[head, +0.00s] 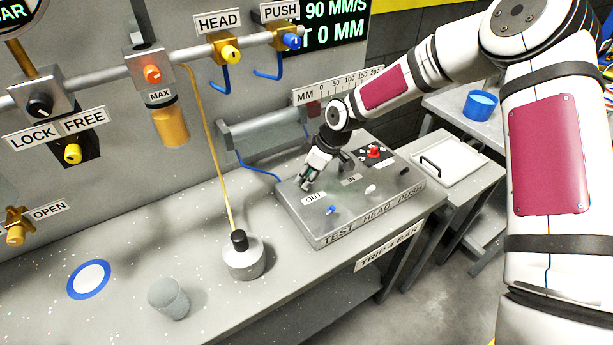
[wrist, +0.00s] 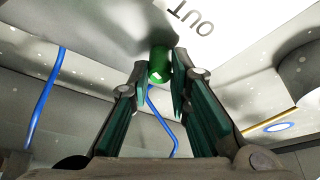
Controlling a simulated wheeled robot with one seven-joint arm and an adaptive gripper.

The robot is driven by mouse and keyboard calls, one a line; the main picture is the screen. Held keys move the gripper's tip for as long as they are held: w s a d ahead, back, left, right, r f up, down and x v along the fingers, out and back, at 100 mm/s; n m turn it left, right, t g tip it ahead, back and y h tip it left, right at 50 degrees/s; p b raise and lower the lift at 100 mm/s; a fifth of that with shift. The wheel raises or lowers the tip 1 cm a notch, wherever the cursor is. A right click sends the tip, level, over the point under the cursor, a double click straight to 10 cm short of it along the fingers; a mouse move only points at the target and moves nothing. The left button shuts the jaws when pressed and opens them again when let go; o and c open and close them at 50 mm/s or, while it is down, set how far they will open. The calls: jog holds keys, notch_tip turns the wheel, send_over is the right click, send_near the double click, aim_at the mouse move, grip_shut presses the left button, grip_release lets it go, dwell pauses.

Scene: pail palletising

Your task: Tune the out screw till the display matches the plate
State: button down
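The OUT screw is a small green knob (wrist: 158,66) beside the OUT label (wrist: 190,14) in the wrist view. My gripper (wrist: 159,78) has its two dark green fingers on either side of this knob, with the tips very close to it. I cannot tell whether they press on it. In the head view, my gripper (head: 306,184) is low over the left end of the grey test box (head: 345,222), and its fingers hide the knob. The display (head: 330,24) is partly cut off and reads "90 MM/S" and "T 0 MM". The TRIP 4 BAR plate (head: 388,247) is on the bench front.
The test box also carries a blue knob (head: 331,210), a pale knob (head: 370,189) and a red control (head: 374,152). A ruler (head: 338,86) and a cylinder (head: 262,133) are behind.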

jog(key=shift+r+m, duration=0.1)
jog(key=shift+m, duration=0.2)
jog(key=shift+s+a+m+t+h+p, duration=0.1)
jog(key=shift+m+t+h+p, duration=0.3)
jog(key=shift+m, duration=0.5)
jog(key=m+t+p, duration=0.1)
jog(key=m, duration=0.2)
jog(key=shift+a+m+h, duration=0.1)
jog(key=shift+m+h, duration=0.2)
jog(key=m+h, duration=0.1)
jog(key=m, duration=0.1)
jog(key=m+t+h+p, duration=0.1)
jog(key=m, duration=0.2)
jog(key=shift+m, duration=0.3)
jog(key=c, duration=1.5)
grip_release()
